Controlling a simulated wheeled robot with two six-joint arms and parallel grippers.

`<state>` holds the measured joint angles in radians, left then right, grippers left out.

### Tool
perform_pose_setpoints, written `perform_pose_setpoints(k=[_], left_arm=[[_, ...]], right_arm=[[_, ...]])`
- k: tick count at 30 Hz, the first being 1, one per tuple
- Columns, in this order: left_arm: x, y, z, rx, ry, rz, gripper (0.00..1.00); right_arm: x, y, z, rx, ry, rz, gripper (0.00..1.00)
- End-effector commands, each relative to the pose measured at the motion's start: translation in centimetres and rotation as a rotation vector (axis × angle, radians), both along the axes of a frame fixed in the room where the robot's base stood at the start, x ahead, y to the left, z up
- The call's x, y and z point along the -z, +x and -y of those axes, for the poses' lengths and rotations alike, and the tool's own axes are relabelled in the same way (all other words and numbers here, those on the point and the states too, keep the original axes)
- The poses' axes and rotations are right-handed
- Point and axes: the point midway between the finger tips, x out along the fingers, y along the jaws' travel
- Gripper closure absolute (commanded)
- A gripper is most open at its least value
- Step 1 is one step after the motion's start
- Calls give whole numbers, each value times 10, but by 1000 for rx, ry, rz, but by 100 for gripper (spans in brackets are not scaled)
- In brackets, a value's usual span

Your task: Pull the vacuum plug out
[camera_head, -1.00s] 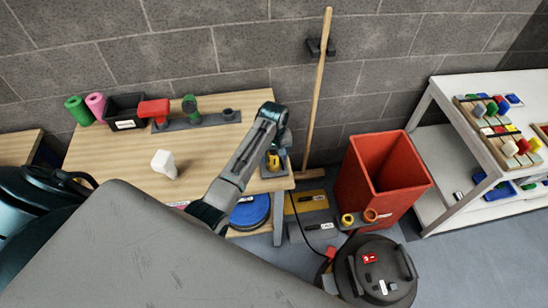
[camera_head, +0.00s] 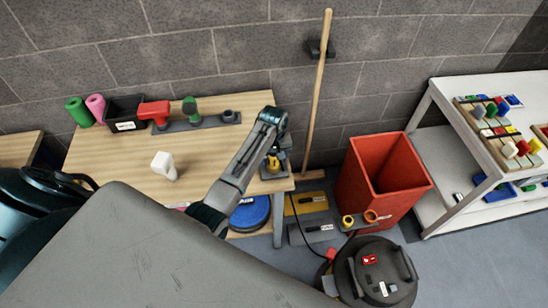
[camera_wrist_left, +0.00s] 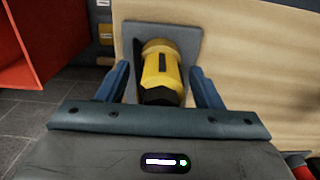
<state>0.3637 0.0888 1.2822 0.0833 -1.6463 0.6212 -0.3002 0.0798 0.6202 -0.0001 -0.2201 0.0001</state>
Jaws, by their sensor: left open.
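The yellow vacuum plug (camera_wrist_left: 161,72) with a dark end sits in a grey socket plate (camera_wrist_left: 187,42) on a wooden surface. In the head view the plug (camera_head: 272,163) is small and partly hidden, at the right end of the workbench. My left gripper (camera_wrist_left: 160,84) is open, with one blue finger on each side of the plug and visible gaps between. In the head view my left gripper (camera_head: 276,150) is just above the plug. The dark round vacuum (camera_head: 372,284) stands on the floor, with a black cable rising from its left side. My right gripper is not in view.
A red bin (camera_head: 378,185) and a leaning broom (camera_head: 318,95) stand right of the workbench (camera_head: 110,165). A white block (camera_head: 164,165) and a grey tool rail (camera_head: 195,122) are on the bench. A white shelf (camera_head: 455,120) stands at right.

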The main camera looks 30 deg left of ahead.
Motion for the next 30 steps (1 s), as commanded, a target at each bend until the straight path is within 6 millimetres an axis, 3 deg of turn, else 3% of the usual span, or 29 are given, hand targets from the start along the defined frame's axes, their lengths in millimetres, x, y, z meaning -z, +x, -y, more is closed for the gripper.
perform_pose_setpoints(k=[29, 30], left_arm=[[0, 0, 0, 0, -1, -1, 40], [0, 0, 0, 0, 0, 0, 44]], right_arm=[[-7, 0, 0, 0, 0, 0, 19], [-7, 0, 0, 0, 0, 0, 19]])
